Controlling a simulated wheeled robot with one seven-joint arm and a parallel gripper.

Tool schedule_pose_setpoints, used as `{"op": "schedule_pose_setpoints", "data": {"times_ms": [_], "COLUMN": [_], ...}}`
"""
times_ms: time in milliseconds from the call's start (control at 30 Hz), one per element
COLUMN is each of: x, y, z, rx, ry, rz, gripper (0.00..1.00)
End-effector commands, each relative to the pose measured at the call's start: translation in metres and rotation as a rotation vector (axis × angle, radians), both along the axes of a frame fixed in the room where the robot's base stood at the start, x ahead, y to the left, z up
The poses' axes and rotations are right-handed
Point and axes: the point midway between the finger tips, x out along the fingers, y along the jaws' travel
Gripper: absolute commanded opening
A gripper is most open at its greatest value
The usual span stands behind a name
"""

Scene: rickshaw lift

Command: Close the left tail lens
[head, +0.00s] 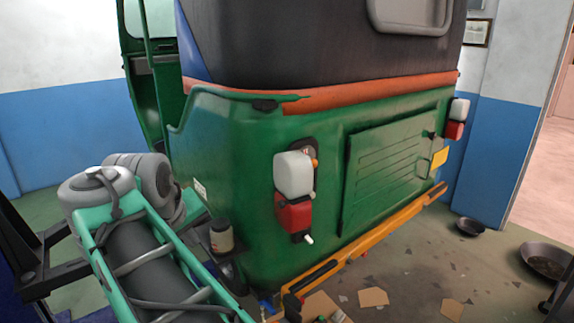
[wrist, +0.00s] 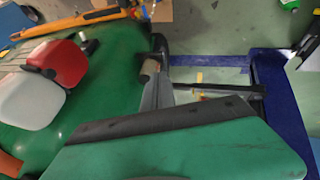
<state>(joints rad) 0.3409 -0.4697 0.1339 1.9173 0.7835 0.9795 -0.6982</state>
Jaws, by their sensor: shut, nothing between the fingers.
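The left tail lens stands on the rear corner of the green rickshaw (head: 225,150). It has a white block (head: 294,174) above a red block (head: 294,213). It sits out to the left of its dark backing, and an orange bulb (head: 315,163) shows at its right edge. The wrist view shows the white block (wrist: 32,100) and red block (wrist: 62,64) at the left. My gripper (head: 234,272) appears as dark parts left of and below the lens, apart from it, beside the rickshaw's corner. It is shut and empty. Its fingertips are hard to make out.
A small cream canister (head: 221,237) is by the rickshaw's corner. An orange bumper (head: 370,238) runs along the bottom. The right tail lamp (head: 456,118) is at the far side. Pans (head: 545,262) and cardboard scraps lie on the floor.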

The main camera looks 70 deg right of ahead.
Motion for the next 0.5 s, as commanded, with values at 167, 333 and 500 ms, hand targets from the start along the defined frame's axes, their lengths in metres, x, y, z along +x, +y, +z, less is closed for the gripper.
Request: {"op": "schedule_pose_setpoints", "data": {"times_ms": [167, 333, 500], "x": [-0.084, -0.107, -0.107], "y": [-0.072, -0.083, -0.099], "z": [0.120, 0.126, 0.100], "rx": [-0.066, -0.069, -0.069], "ry": [0.019, 0.029, 0.031], "rz": [-0.273, -0.334, -0.335], "gripper": [0.00, 0.00, 0.00]}}
